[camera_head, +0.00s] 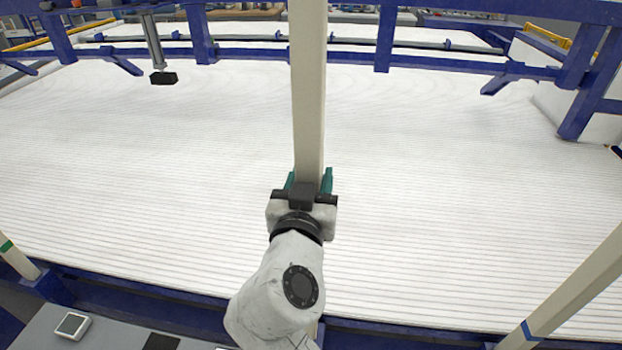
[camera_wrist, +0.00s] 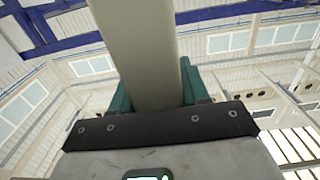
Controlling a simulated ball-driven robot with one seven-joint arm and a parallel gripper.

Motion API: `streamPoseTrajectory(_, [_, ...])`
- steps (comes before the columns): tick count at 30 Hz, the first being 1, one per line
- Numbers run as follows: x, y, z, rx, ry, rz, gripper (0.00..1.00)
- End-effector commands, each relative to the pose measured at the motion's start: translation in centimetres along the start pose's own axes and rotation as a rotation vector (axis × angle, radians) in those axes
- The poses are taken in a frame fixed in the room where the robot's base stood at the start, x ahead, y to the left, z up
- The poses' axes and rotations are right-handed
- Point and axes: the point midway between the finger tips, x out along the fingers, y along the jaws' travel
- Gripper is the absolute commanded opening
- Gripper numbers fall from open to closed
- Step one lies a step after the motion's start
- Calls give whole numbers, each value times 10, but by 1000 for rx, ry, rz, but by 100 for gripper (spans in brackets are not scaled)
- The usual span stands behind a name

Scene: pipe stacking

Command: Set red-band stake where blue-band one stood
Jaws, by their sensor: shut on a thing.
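My gripper (camera_head: 309,180), with green fingers, is shut on a long cream square stake (camera_head: 308,90) in the middle of the head view. The stake stands close to upright and runs out of the top of the picture. No coloured band shows on its visible part, so I cannot tell its band colour. In the wrist view the same stake (camera_wrist: 140,45) sits between the green fingers of my gripper (camera_wrist: 160,92). A stake with a blue band (camera_head: 570,292) leans at the lower right of the head view. I see no red band in either view.
A stake with a green band (camera_head: 18,262) is at the left edge. A wide white slatted bed (camera_head: 170,190) lies beyond my gripper, clear on top, inside a blue frame (camera_head: 385,40). A black-footed rod (camera_head: 163,77) hangs at the upper left. A grey ledge (camera_head: 110,335) is at the lower left.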

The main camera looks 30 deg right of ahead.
Motion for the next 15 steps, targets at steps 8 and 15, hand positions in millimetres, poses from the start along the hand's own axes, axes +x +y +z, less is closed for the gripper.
streamPoseTrajectory(8, [0, 0, 8, 2, 5, 0, 0])
streamPoseTrajectory(15, [0, 0, 13, 2, 5, 0, 0])
